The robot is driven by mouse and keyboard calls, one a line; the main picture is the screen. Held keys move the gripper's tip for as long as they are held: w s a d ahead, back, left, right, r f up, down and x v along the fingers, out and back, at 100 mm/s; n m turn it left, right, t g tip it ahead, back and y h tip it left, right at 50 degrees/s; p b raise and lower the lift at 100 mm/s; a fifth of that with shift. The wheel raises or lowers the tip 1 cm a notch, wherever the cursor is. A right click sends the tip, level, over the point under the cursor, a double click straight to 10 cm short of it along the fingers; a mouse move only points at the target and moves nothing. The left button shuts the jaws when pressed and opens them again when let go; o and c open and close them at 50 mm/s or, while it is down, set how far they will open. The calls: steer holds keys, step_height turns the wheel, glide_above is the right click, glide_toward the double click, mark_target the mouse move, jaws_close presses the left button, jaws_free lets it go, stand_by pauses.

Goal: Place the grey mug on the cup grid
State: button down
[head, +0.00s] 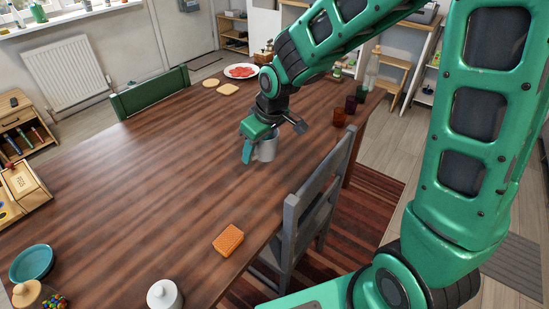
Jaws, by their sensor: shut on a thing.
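The grey mug (266,151) is in my gripper (262,150), over the right part of the wooden table (150,150). The gripper points down with a finger on each side of the mug and is shut on it. The mug looks upright. I cannot tell whether its base touches the table. I see no cup grid that I can make out in this view.
A grey chair (312,205) stands at the table's right edge, close to the mug. Dark glasses (345,110) stand at the far right. An orange sponge-like block (228,240) and a white lidded jar (164,295) are nearer. The table's middle is clear.

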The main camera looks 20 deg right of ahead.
mark_target(273, 148)
steer(key=w+d+f, duration=0.1)
steer(key=d, duration=0.1)
steer(key=w+d+f, duration=0.3)
steer(key=d, duration=0.1)
steer(key=shift+w+d+f, duration=0.2)
steer(key=shift+d+f, duration=0.15)
steer(key=shift+f, duration=2.05)
steer(key=c, duration=1.1)
jaws_free()
steer(key=v, duration=1.2)
